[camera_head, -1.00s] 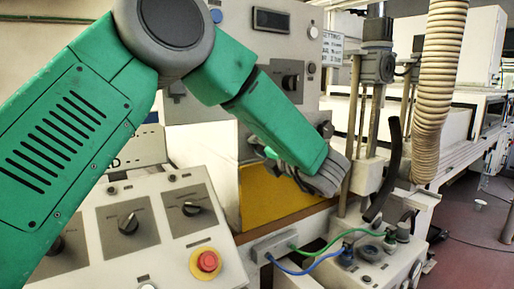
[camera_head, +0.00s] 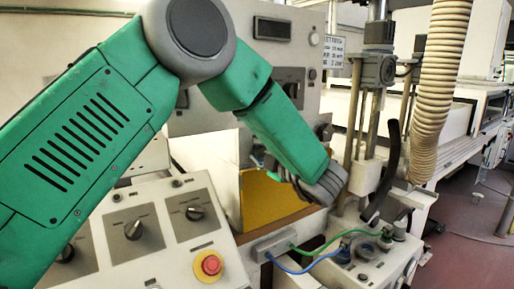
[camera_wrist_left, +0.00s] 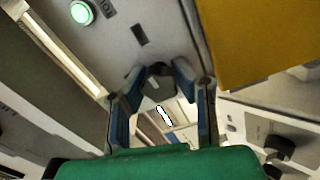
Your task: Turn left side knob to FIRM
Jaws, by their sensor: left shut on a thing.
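In the left wrist view my left gripper (camera_wrist_left: 158,72) has its two blue-lined fingers on either side of a dark round knob (camera_wrist_left: 158,82) on a pale grey panel, shut on it. A light mark shows on the knob, but no FIRM lettering can be read. In the head view the gripper's blue fingers (camera_head: 258,157) show only in part behind my green forearm, by the white housing, and the held knob is hidden. My right gripper is not in view.
A yellow panel (camera_head: 270,197) is close to my left gripper. The front console carries dark knobs (camera_head: 133,230) and a red stop button (camera_head: 211,265). A green lit button (camera_wrist_left: 82,12) is near the held knob. Blue and green cables (camera_head: 300,268) lie at lower right.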

